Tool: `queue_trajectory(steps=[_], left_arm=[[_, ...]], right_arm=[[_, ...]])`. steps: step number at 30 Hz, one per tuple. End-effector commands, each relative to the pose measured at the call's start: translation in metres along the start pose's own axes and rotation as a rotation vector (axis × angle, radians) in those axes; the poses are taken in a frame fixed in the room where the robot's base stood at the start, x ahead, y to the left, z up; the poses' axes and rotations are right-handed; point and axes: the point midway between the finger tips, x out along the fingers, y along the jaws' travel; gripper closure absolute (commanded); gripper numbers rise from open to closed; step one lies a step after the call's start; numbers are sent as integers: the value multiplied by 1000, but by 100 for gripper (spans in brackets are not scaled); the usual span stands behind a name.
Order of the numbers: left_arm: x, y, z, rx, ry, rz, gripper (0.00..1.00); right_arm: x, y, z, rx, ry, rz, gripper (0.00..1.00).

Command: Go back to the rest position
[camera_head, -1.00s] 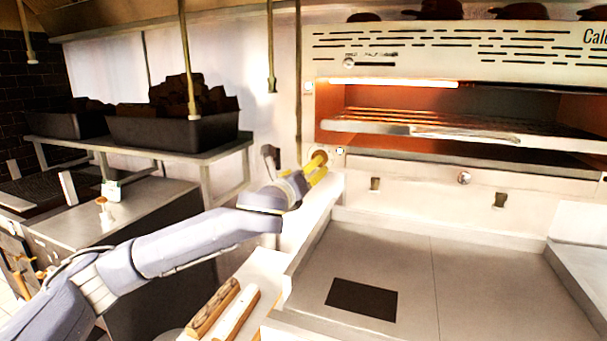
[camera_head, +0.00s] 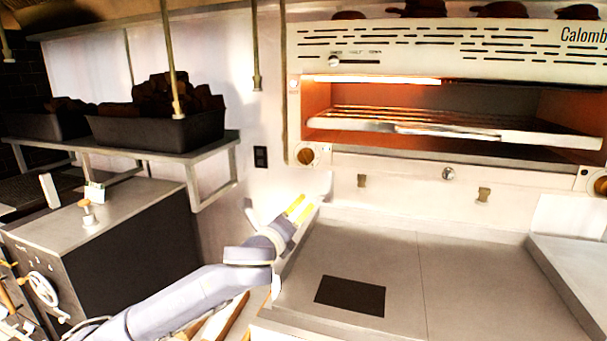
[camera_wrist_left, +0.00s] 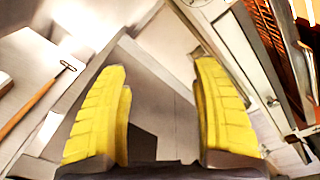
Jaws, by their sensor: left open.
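My left gripper (camera_head: 298,209) is open and empty, with yellow fingers, beside the left edge of the steel counter below the oven. In the left wrist view its two yellow fingers (camera_wrist_left: 160,115) stand wide apart with nothing between them. The oven (camera_head: 450,120) is open at the front, with a rack (camera_head: 450,128) inside and a glowing strip along the top. A round knob (camera_head: 307,154) on the oven front is just beyond the gripper, apart from it. My right gripper is not seen.
The steel counter (camera_head: 390,255) is bare except for a dark square (camera_head: 350,295). Black bins (camera_head: 155,133) of dark chunks stand on a shelf at left. Rods hang from above. Wooden-handled tools lie beside the counter, partly behind my left arm. A hammer-like tool (camera_wrist_left: 35,100) shows in the left wrist view.

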Motion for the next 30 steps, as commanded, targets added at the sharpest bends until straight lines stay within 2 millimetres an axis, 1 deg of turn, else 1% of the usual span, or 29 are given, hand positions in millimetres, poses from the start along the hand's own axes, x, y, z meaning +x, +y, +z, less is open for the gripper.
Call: queue_trajectory(steps=[1, 5, 6, 11, 17, 23, 26, 27, 29, 30], left_arm=[[-6, 14, -14, -60, 11, 16, 35], [-22, 44, -38, -209, 17, 55, 35], [-27, 55, -45, -253, 17, 70, 35], [-51, 95, -69, -434, 4, 133, 35], [-88, 151, -95, -649, -39, 231, 35], [-134, 210, -117, -849, -113, 344, 35], [-162, 240, -127, -941, -163, 405, 35], [-173, 252, -131, -976, -185, 430, 35], [-192, 270, -136, -1028, -220, 469, 35], [-205, 282, -140, -1059, -246, 494, 35]], right_arm=[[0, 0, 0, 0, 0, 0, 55], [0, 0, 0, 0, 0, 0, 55], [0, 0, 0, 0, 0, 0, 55], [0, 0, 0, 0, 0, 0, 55], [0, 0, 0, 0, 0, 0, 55], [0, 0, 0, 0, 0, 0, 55], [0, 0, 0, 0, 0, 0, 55], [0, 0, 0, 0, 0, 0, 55], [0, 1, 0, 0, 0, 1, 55], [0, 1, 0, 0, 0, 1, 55]])
